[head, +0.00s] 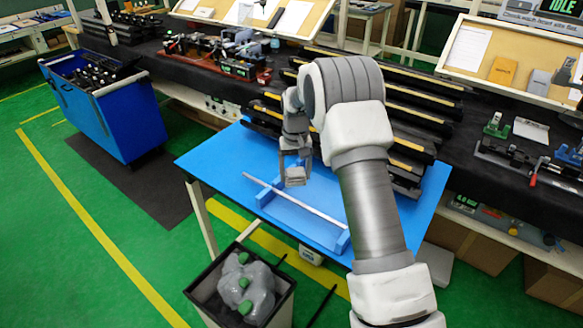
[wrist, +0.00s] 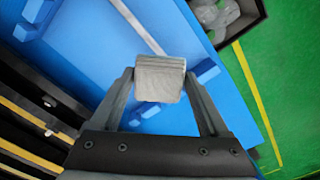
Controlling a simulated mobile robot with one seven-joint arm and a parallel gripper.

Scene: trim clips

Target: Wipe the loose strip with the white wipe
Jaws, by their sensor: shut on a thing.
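The loose strip (head: 305,205) is a thin pale silver bar. It lies across the blue table, near two blue supports (head: 342,243), and also shows in the wrist view (wrist: 138,25). My gripper (wrist: 160,76) is shut on the white wipe (wrist: 159,85), a folded pale grey-white pad held between the fingertips. In the head view my gripper (head: 295,172) points down over the table, close to the strip's upper-left part. In the wrist view the wipe hides part of the strip. I cannot tell whether the wipe touches it.
The blue table (head: 220,160) has bare room to the left. Stacked black parts with yellow edges (head: 405,150) stand behind and right of my gripper. A bin with clear plastic and green caps (head: 245,285) stands in front. A blue cart (head: 105,105) is at the left.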

